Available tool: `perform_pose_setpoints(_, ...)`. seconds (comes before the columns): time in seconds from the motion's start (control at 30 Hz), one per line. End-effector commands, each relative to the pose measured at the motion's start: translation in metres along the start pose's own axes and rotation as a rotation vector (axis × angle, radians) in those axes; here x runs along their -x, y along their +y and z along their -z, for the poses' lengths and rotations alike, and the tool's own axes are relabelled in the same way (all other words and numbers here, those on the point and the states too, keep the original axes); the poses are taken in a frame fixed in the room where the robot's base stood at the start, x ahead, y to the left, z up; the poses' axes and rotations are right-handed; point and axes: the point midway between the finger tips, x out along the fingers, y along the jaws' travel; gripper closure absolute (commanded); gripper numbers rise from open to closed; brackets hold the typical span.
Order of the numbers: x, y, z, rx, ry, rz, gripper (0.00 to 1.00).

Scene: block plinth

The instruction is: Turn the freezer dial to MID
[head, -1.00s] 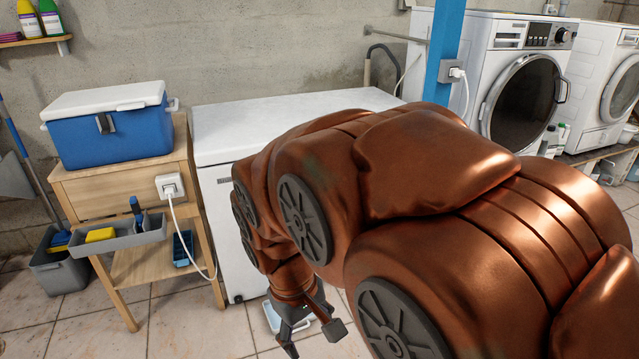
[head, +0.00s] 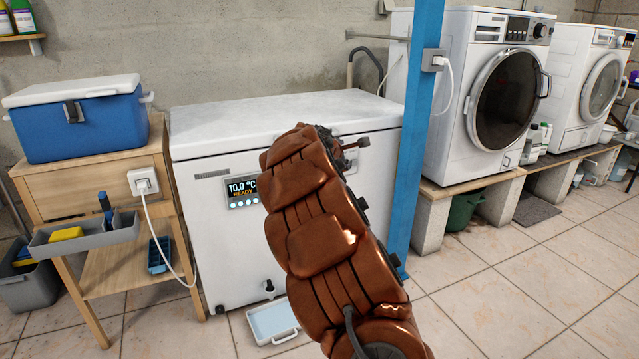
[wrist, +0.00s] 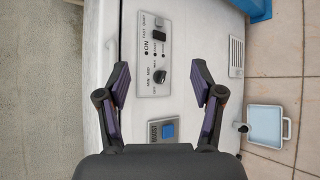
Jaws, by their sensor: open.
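The white chest freezer (head: 205,240) stands against the wall, lid shut. Its display (head: 243,190) reads 10.0 °C and READY. The dark round dial (wrist: 161,77) sits on a grey control panel (wrist: 153,88) on the freezer's front, turned sideways in the wrist view. Small labels surround the dial; I cannot tell which one it points at. My gripper (wrist: 161,72) is open, its two fingers on either side of the dial with clear gaps and nothing held. My arm hides the dial and most of the gripper in the head view.
A switch (wrist: 160,25) shares the dial's panel; a blue square button (wrist: 168,130) is on another panel nearby. A blue post (head: 415,130) stands right of the freezer, a wooden stand (head: 105,185) left. A shallow tray (head: 272,320) lies on the floor.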

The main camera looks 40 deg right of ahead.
Motion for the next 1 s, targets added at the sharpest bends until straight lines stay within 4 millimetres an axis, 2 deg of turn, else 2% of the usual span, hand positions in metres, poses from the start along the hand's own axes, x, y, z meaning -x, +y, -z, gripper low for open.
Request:
perform_pose_setpoints(0.03,-0.025,-0.004,0.006,0.058,0.011,-0.036,0.33)
perform_pose_setpoints(0.2,-0.086,-0.006,0.029,0.27,0.067,-0.162,0.33)
perform_pose_setpoints(0.33,-0.124,-0.014,0.051,0.419,0.118,-0.268,0.33)
perform_pose_setpoints(0.5,-0.159,-0.028,0.081,0.587,0.185,-0.427,0.33)
perform_pose_setpoints(0.7,-0.177,-0.047,0.106,0.733,0.236,-0.631,0.33)
perform_pose_setpoints(1.0,-0.169,-0.055,0.115,0.836,0.235,-0.848,0.33)
